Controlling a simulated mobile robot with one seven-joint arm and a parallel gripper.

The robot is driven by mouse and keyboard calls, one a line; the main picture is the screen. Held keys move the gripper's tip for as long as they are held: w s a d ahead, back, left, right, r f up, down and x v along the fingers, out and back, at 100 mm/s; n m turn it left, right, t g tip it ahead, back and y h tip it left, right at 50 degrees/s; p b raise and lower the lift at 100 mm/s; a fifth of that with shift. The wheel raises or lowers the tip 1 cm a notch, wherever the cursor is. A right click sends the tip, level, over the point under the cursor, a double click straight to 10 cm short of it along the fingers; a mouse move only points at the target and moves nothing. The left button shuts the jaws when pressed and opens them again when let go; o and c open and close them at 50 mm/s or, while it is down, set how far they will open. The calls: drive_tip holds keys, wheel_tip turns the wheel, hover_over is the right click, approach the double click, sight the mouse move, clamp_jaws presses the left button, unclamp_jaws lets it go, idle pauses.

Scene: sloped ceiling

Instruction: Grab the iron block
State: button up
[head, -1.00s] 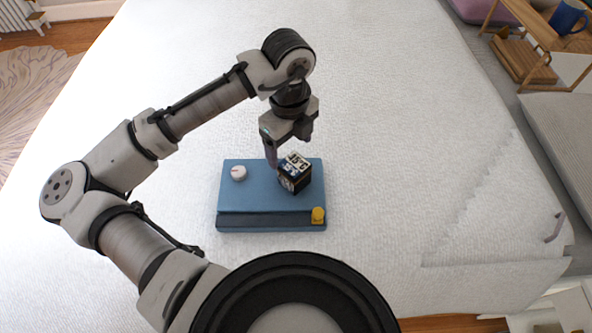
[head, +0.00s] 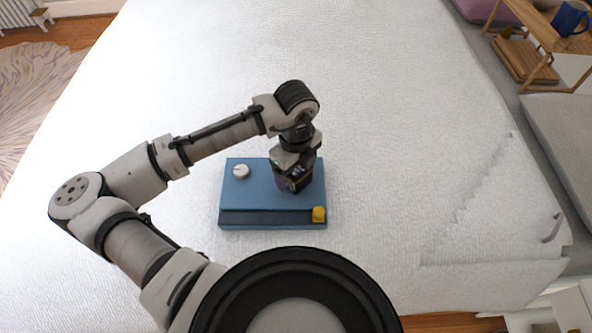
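The block (head: 295,183) is a small dark cube with pale printed markings on its faces. It sits on a blue box-like base (head: 245,192) in the head view. My gripper (head: 293,178) is directly over the block, pointing down, with its fingers at the block's sides. The gripper hides the block's top and most of its upper part. The fingertips are too small and covered to show whether they press on the block.
The blue base carries a white round knob (head: 240,171) at its left and a yellow piece (head: 319,214) at its front right corner. The white bedspread (head: 420,130) around it is clear. A wooden shelf with a blue mug (head: 568,19) stands far right.

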clamp_jaws()
idle(0.3)
drive_tip(key=shift+r, duration=0.1)
